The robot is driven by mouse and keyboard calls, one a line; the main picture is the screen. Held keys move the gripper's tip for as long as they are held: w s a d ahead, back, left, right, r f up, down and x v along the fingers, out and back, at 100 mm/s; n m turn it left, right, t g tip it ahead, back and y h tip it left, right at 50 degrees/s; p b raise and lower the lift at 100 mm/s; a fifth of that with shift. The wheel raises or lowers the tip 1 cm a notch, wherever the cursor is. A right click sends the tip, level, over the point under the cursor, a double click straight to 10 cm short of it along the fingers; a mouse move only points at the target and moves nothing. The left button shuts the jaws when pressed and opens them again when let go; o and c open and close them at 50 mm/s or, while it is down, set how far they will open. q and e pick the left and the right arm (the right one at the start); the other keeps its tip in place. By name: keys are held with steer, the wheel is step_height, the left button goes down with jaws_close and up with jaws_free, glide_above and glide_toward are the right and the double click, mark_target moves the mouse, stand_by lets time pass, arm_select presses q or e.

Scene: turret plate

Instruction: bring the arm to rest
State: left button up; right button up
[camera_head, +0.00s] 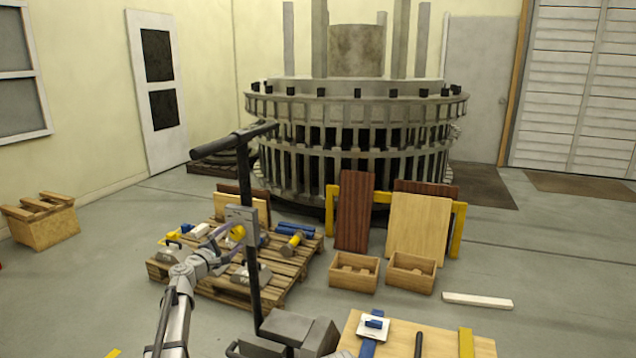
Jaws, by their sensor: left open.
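My left arm comes up from the bottom, left of the middle, and reaches toward the black post. My left gripper (228,243) is at its far end, open, with nothing seen between its fingers. In the picture it overlaps the pallet and its tools, just left of the black post (252,285) with its crossbar; I cannot tell whether it touches anything. My right gripper is not in view.
A wooden pallet (283,290) holds several tools. Two wooden crates (352,277) (408,276) stand right of it, before leaning boards (418,232). A workbench (455,342) is at the bottom right. A large round turret (357,107) fills the back.

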arm_select(q)
steer(key=v, duration=0.7)
steer(key=x, duration=0.6)
steer(key=shift+w, duration=0.3)
steer(key=shift+w+d, duration=0.15)
steer(key=shift+w, duration=0.15)
steer(key=m, duration=0.3)
steer(key=shift+s, duration=0.2)
steer(key=m, duration=1.1)
steer(key=shift+m, duration=0.4)
steer(key=m, duration=0.4)
steer(key=shift+m, duration=0.4)
